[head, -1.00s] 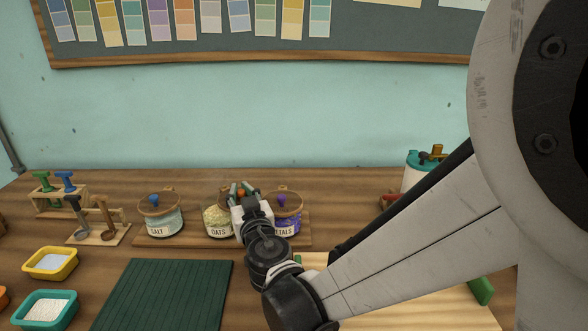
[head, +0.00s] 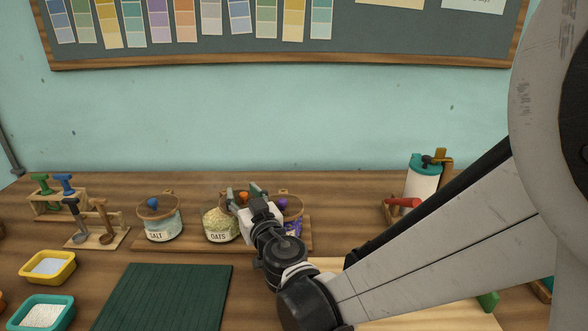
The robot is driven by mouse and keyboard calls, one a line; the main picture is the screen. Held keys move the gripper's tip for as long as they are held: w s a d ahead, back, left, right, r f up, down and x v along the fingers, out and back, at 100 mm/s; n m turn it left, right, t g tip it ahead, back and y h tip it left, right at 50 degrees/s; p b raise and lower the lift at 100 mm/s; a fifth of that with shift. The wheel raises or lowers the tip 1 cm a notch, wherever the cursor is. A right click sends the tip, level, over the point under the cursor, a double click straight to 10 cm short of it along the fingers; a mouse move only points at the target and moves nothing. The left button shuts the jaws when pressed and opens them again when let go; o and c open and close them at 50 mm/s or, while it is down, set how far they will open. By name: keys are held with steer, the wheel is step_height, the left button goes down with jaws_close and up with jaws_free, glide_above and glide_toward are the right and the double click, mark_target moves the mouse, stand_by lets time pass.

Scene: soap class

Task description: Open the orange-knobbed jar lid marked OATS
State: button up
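The glass OATS jar (head: 218,226) stands in the middle of a row of three labelled jars, with pale oats inside. An orange knob (head: 243,197) shows above its right side. My gripper (head: 245,192) is over the right part of this jar, with its fingers spread on either side of the orange knob. I cannot tell whether a finger touches the knob. My gripper and wrist hide the jar's right side and most of its lid, so the lid's angle is unclear.
The blue-knobbed SALT jar (head: 160,224) stands close on the left. A purple-knobbed jar (head: 293,227) is on the right, partly behind my wrist. A wooden scoop stand (head: 100,240) is further left. A dark green mat (head: 165,298) lies clear in front.

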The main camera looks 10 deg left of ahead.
steer(key=shift+s, duration=0.1)
steer(key=v, duration=1.2)
steer(key=shift+o, duration=0.2)
